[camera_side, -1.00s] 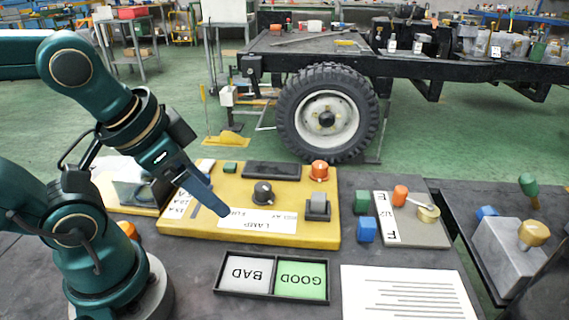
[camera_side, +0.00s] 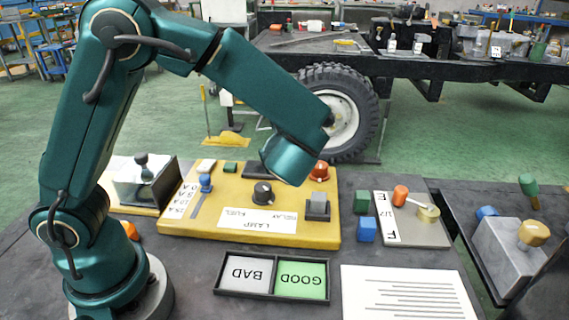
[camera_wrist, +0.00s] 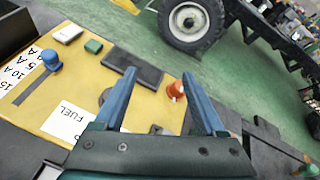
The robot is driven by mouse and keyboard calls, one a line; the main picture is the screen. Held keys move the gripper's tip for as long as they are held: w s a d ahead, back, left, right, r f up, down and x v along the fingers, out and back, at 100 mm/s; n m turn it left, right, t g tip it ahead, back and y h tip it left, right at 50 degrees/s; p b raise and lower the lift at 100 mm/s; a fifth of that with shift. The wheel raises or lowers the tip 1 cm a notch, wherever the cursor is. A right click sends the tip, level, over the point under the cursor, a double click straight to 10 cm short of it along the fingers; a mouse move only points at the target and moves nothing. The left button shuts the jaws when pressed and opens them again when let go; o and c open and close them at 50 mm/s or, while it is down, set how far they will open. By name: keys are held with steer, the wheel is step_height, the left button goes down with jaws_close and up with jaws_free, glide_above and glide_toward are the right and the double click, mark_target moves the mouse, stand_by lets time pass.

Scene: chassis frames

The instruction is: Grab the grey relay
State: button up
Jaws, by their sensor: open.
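The grey relay (camera_side: 319,200) is a small grey block sitting in a dark socket at the right part of the yellow board (camera_side: 180,222), in the side view. In the wrist view a small grey shape low between the fingers may be the relay, mostly hidden by my gripper's body. My gripper (camera_wrist: 158,76) shows two blue fingers spread apart with nothing held between them. In the side view my wrist hangs above the board, up and left of the relay, and the fingers are hidden.
The board also carries an orange knob (camera_side: 319,169), a black dial (camera_side: 263,194) and a blue slider knob (camera_side: 205,183). In front lies a tray with BAD (camera_side: 247,272) and GOOD (camera_side: 300,279) halves. Green (camera_side: 361,202) and blue (camera_side: 366,230) blocks stand right of the board.

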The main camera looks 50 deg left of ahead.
mark_target(319, 194)
steer(key=d+f+m, duration=0.1)
steer(key=w+d+f+m+t, duration=0.1)
steer(key=d, duration=0.1)
steer(key=w+d+f+m, duration=0.1)
steer(key=f, duration=0.1)
steer(key=shift+w+d+m+t, duration=0.1)
steer(key=shift+d+m+t, duration=0.15)
steer(key=shift+m+t, duration=0.15)
steer(key=d+f, duration=0.1)
steer(key=d+f+m, duration=0.1)
steer(key=f, duration=0.1)
steer(key=d+f+m+h, duration=0.1)
steer(key=shift+s+f+t, duration=0.25)
steer(key=shift+s+t, duration=0.05)
steer(key=shift+s, duration=0.05)
steer(key=shift+x, duration=2.45)
jaws_close()
steer(key=shift+r, duration=0.25)
